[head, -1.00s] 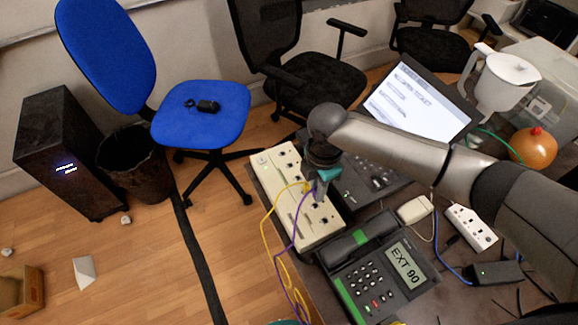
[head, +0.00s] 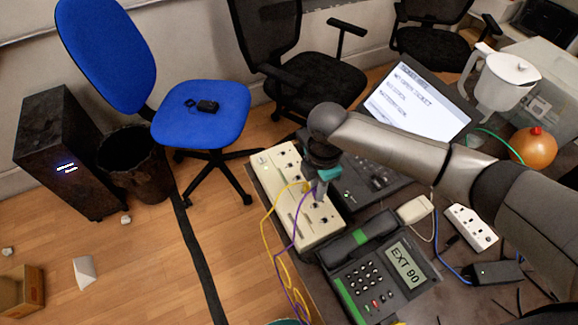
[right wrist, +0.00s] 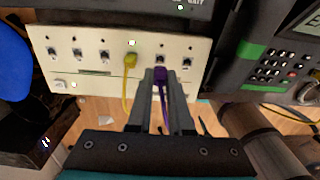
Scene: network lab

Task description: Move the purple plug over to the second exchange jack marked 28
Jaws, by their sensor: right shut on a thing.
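The cream exchange box (head: 292,207) with a row of jacks lies along the table's left edge. In the right wrist view its panel (right wrist: 95,78) fills the upper left; the jack numbers are too small to read. My right gripper (head: 322,196) is over the box's front half. In the wrist view the right gripper (right wrist: 162,74) is shut on the purple plug (right wrist: 160,77), right beside a jack (right wrist: 160,60). I cannot tell whether the plug touches it. A yellow plug (right wrist: 131,60) sits in the jack to the left. My left gripper is not in view.
The purple cord (head: 294,237) and yellow cord (head: 266,232) hang over the table's left edge. A desk phone (head: 376,277) reading EXT 90 stands close to the box. A dark device (head: 368,182) lies behind it. A power strip (head: 470,228) is at the right.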

